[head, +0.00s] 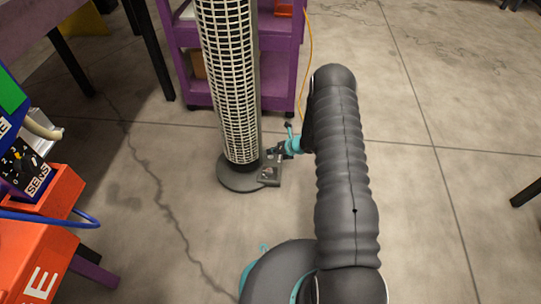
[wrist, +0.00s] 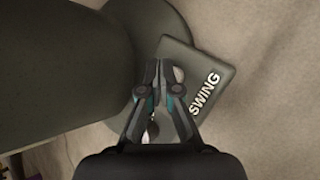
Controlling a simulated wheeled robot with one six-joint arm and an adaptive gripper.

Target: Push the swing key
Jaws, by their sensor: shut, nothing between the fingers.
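The swing key is a dark grey, rounded rectangular pedal (wrist: 205,62) marked SWING in white, at the edge of the tower fan's round base. It also shows in the head view (head: 269,180), low at the fan's front right. My gripper (wrist: 158,66) is shut and empty, its fingertips over the pedal's left part, next to the base. They hide some of the pedal, and I cannot tell whether they touch it. In the head view my gripper (head: 273,157) is small, just above the pedal.
The tall tower fan (head: 231,80) stands close to the left of my gripper. A purple cart (head: 277,88) with an orange cable (head: 308,60) is behind it. An orange machine (head: 40,245) with a blue hose is at the left.

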